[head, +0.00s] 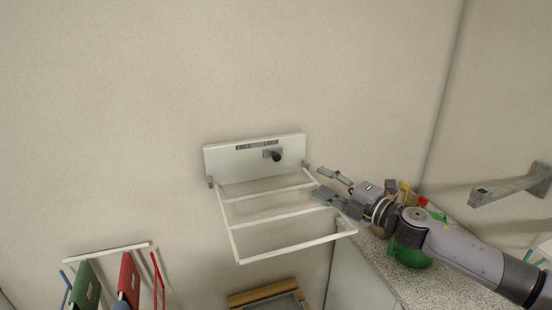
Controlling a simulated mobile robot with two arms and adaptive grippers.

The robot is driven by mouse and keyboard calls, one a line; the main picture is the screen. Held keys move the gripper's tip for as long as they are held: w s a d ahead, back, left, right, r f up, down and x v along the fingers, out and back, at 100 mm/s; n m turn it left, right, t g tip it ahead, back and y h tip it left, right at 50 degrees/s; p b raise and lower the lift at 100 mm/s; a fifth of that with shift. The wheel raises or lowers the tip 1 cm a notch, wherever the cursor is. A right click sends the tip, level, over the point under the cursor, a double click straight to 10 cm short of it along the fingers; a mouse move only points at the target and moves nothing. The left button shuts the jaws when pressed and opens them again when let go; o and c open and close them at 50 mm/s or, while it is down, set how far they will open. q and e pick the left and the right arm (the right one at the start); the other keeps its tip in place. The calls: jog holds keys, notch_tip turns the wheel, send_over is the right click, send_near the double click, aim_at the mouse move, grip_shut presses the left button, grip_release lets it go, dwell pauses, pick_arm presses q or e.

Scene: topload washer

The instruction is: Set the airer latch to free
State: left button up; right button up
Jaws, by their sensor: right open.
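The airer (236,222) is a white wire frame that folds out from a white wall plate (224,163). A dark latch knob (276,156) sits on the plate, right of its middle, under the label end that reads LOCK; the other end of the label reads FREE. My right gripper (326,183) is open and empty, to the right of the plate and lower than the knob. Its fingers point left, near the right side of the airer frame, and I cannot tell whether they touch it. My left gripper is not in view.
A speckled counter (392,270) with a green object (409,254) and small coloured items lies under my right arm. A grey wall bracket (508,187) juts out at the right. A rack (108,251) with green and red cloths stands lower left. The wall left of the plate is clear.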

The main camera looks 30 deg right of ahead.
jog(key=w, duration=0.1)
send_near(278, 159)
jog(key=w+p, duration=0.1)
jog(key=w, duration=0.1)
jog(key=w+p, duration=0.1)
jog(key=w, duration=0.2)
jog(key=w+a+p, duration=0.1)
jog(key=w, duration=0.1)
jog(key=shift+w+r+p, duration=0.2)
jog(key=shift+w+p, duration=0.1)
jog(key=shift+p, duration=0.1)
jog(key=shift+w+a+f, duration=0.15)
jog(key=shift+w+a, duration=0.05)
jog(key=shift+w, duration=0.6)
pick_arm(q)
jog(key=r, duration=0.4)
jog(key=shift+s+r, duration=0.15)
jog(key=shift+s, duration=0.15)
pick_arm(e)
jog(key=shift+c, duration=0.3)
grip_shut()
jog(key=shift+f, duration=0.1)
